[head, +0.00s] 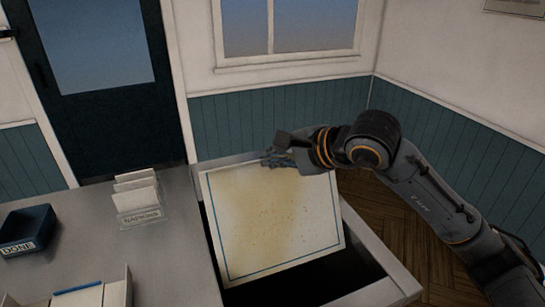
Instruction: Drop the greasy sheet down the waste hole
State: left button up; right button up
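The greasy sheet (270,225) is a pale square with a thin blue border and a yellow-brown stain with specks. It is over the waste hole (325,280), a dark rectangular opening in the metal counter, and covers much of it. My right gripper (277,163) is at the sheet's far edge, with its fingers closed at that edge; the fingertips are small and partly hard to make out. The dark opening shows below and to the right of the sheet. My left gripper is not in view.
The steel counter (165,255) holds a napkin holder (138,198), a dark blue tray marked DONE (27,230) and a pale box with blue-edged contents (95,292). The opening's metal rim (375,245) borders the wooden floor (405,225) at right.

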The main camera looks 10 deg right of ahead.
jog(key=o, duration=0.5)
jog(key=shift+c, duration=0.2)
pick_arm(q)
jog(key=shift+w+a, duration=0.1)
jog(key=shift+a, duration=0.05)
pick_arm(e)
jog(key=v, duration=0.8)
jog(key=shift+f, duration=0.1)
